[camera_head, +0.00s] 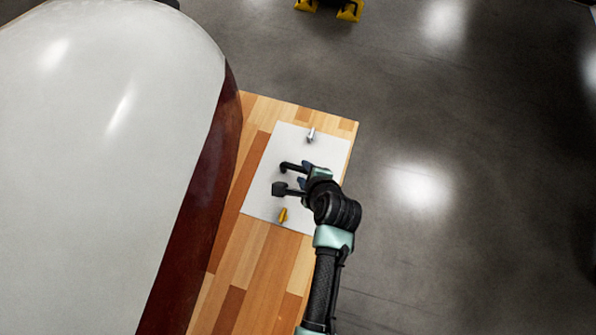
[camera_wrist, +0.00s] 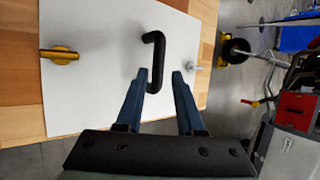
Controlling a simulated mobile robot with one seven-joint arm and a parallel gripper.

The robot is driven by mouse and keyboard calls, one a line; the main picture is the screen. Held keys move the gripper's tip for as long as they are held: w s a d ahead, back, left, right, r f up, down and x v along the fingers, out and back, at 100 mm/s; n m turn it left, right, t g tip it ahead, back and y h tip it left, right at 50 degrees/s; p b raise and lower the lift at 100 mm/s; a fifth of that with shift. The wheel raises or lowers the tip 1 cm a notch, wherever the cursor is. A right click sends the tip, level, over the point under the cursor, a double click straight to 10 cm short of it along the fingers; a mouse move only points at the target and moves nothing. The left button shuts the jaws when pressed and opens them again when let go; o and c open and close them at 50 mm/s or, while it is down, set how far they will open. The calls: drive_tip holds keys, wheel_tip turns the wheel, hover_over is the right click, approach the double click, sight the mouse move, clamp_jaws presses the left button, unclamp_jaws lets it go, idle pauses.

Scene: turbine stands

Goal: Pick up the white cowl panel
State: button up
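The white cowl panel (camera_head: 262,200) lies flat on the wooden table; it also shows in the wrist view (camera_wrist: 90,100). A black bent handle (camera_wrist: 156,62) stands on the panel's middle. My gripper (camera_head: 302,175) is over the panel, close to the handle. In the wrist view my gripper (camera_wrist: 161,77) is open, with two blue fingers apart. The handle's near part shows between the fingertips, closer to the left one; I cannot tell whether it touches. A yellow latch (camera_head: 283,214) and a silver latch (camera_head: 310,135) are at opposite ends of the panel.
The wooden table (camera_head: 255,270) carries a large white rounded housing (camera_head: 100,130) with a dark red side, left of the panel. Grey floor (camera_head: 450,260) is open to the right. A red and grey cabinet (camera_wrist: 293,120) and other equipment show at the right in the wrist view.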

sight(299, 169)
drive_tip(key=shift+a+x, duration=0.1)
drive_tip(key=shift+x, duration=1.25)
drive_tip(key=shift+a+x, duration=0.15)
drive_tip(key=shift+x, duration=1.2)
drive_tip(key=shift+s, duration=0.1)
clamp_jaws()
drive_tip(key=shift+r, duration=0.1)
